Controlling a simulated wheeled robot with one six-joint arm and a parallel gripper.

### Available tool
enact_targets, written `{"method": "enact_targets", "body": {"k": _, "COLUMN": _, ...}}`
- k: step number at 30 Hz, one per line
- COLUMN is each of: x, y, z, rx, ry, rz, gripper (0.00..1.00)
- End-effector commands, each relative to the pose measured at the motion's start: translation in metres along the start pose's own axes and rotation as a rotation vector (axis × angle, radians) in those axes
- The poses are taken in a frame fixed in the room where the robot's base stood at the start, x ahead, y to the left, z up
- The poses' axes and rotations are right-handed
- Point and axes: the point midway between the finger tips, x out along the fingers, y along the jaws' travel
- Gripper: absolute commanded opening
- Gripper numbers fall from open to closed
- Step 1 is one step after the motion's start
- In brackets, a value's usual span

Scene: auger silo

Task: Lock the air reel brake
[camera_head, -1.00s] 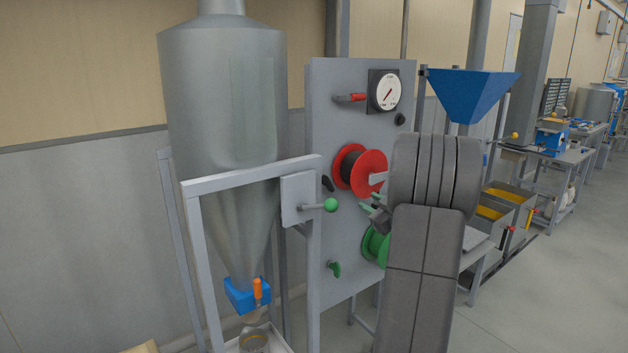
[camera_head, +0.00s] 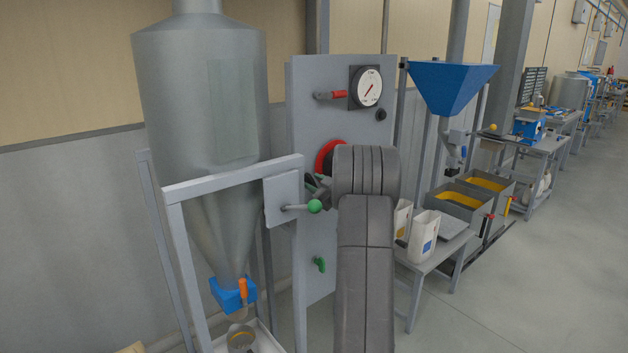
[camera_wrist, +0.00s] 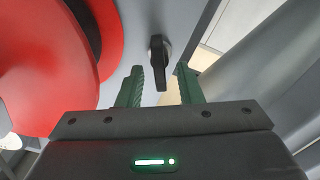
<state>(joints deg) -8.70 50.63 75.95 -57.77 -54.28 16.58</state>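A small black lever (camera_wrist: 158,65) is on the grey panel (camera_head: 310,105), right beside the red reel (camera_wrist: 45,70) in the wrist view. My gripper (camera_wrist: 160,72) is open, its two green fingers on either side of the lever's free end, with gaps showing on both sides. In the head view the red reel (camera_head: 327,155) is mostly hidden behind my arm, and my gripper (camera_head: 318,191) is a small dark shape close to the panel. A green lever (camera_head: 319,265) sits lower on the panel. No label tells which reel carries air.
A plate with a green-ball handle (camera_head: 314,206) stands on the silo frame, close left of my gripper. A gauge (camera_head: 367,87) and a red-handled valve (camera_head: 331,95) are above. Right of my arm is a low table (camera_head: 430,262) with white containers.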

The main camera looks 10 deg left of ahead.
Motion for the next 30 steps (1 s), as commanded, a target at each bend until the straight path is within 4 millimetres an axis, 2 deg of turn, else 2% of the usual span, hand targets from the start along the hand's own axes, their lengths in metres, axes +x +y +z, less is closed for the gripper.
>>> {"method": "enact_targets", "body": {"k": 4, "x": 0.0081, "y": -0.0001, "z": -0.0005, "rx": 0.000, "ry": 0.000, "rz": 0.000, "gripper": 0.33}}
{"method": "enact_targets", "body": {"k": 12, "x": 0.0089, "y": -0.0001, "z": 0.0000, "rx": 0.000, "ry": 0.000, "rz": 0.001, "gripper": 0.33}}
{"method": "enact_targets", "body": {"k": 17, "x": 0.0087, "y": -0.0001, "z": 0.0000, "rx": 0.000, "ry": 0.000, "rz": 0.001, "gripper": 0.01}}
{"method": "enact_targets", "body": {"k": 23, "x": 0.0087, "y": 0.0005, "z": -0.0010, "rx": 0.023, "ry": 0.000, "rz": 0.000, "gripper": 0.00}}
{"method": "enact_targets", "body": {"k": 30, "x": 0.0086, "y": 0.0028, "z": -0.0028, "rx": 0.249, "ry": -0.001, "rz": 0.000, "gripper": 0.00}}
